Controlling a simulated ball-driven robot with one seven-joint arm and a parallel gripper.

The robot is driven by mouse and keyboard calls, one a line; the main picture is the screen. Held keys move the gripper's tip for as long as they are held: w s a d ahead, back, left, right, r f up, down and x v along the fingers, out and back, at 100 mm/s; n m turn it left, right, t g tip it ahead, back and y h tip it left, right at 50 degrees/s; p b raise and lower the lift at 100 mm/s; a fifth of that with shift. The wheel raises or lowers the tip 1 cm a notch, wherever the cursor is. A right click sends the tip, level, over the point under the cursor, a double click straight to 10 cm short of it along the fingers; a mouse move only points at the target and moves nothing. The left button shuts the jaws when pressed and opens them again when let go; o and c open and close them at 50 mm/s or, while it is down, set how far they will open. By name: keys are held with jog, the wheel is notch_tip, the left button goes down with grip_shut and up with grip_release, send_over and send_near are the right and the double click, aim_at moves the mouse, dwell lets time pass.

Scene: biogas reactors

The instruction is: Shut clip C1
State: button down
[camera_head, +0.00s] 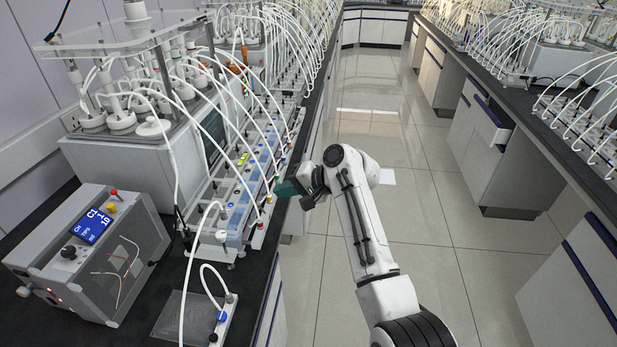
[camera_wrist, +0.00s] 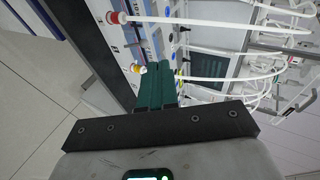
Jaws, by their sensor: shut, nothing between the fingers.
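My gripper (camera_head: 287,188) is at the right edge of the left bench, beside the long tube rack (camera_head: 243,195). In the wrist view its green fingers (camera_wrist: 158,86) are together, with nothing between them. Near the fingertips are a white-and-yellow fitting (camera_wrist: 138,68) and a red-and-white tube end (camera_wrist: 116,17). Small blue, green, yellow and red parts sit along the rack. I cannot tell which of them is clip C1, nor whether it is open or shut.
A grey control box (camera_head: 90,250) with a lit display reading C1 stands at left. A looped tube stand (camera_head: 225,318) is at the bench front. White tubes arch over the rack. A tub (camera_head: 135,150) with several bottles stands behind. The tiled aisle (camera_head: 400,230) is clear at right.

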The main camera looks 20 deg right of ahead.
jog(key=r+b+v, duration=0.1)
jog(key=v, duration=0.6)
jog(key=shift+a+r, duration=0.2)
jog(key=shift+r, duration=0.15)
jog(key=s+d+f+n+g+h, duration=0.3)
jog(key=s+f+h, duration=0.2)
jog(key=s+f, duration=1.5)
jog(key=s+d+f+n+g+h, duration=0.1)
jog(key=s+g+h, duration=0.1)
jog(key=s, duration=1.1)
jog(key=s+d+f+n+g+h, duration=0.1)
jog(key=s+d+n+g, duration=0.1)
jog(key=s, duration=1.1)
jog(key=shift+s+f+n+h, duration=0.2)
jog(key=shift+n+h, duration=0.1)
jog(key=shift+h, duration=0.1)
jog(key=c, duration=1.8)
grip_release()
